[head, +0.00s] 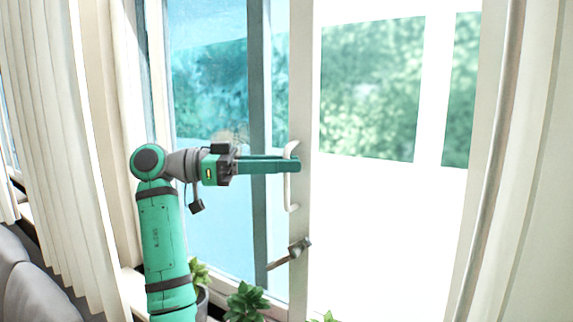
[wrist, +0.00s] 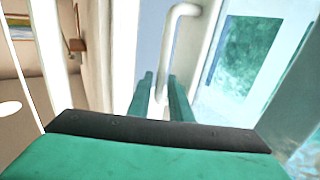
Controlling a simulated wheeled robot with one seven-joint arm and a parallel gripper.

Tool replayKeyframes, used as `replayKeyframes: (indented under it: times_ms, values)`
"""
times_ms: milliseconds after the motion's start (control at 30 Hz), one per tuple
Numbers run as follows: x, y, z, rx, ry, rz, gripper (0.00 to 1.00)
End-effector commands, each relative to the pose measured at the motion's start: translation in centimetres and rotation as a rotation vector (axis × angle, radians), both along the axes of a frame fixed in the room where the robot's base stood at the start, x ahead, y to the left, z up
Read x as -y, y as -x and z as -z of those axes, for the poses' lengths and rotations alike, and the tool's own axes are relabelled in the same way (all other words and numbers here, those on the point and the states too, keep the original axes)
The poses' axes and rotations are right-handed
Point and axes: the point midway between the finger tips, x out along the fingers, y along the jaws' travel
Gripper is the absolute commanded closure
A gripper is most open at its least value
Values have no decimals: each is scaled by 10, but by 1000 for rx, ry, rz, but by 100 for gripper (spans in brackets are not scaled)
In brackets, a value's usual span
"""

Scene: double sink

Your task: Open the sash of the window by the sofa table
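The window sash has a pale upright stile (head: 301,70) near the middle of the head view, with blue-tinted glass (head: 205,90) to its left. A white C-shaped handle (head: 291,200) stands on this stile; in the wrist view the handle (wrist: 172,40) curves up between the fingers. My gripper (head: 298,165) reaches in from the left, level with the handle's upper part. In the wrist view its fingers (wrist: 161,92) lie close on both sides of the handle's bar, shut on it. The contact faces are partly hidden. A small latch (head: 300,247) sits lower on the stile.
White curtain slats (head: 50,130) hang at the left, and pale drapery (head: 535,150) is at the right. A grey sofa (head: 30,285) shows at lower left. Potted plants (head: 245,303) stand below the window. Right of the stile is a bright outdoor view.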

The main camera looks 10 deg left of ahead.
Motion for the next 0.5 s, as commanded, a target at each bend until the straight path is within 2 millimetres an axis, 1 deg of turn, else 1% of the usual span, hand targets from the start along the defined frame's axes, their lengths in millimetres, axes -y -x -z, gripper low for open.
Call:
replayKeyframes:
  times_ms: [300, 500]
  values:
    - [-54, 17, -1, 0, 1, -2, 81]
    - [-83, 26, -1, 2, 2, -1, 81]
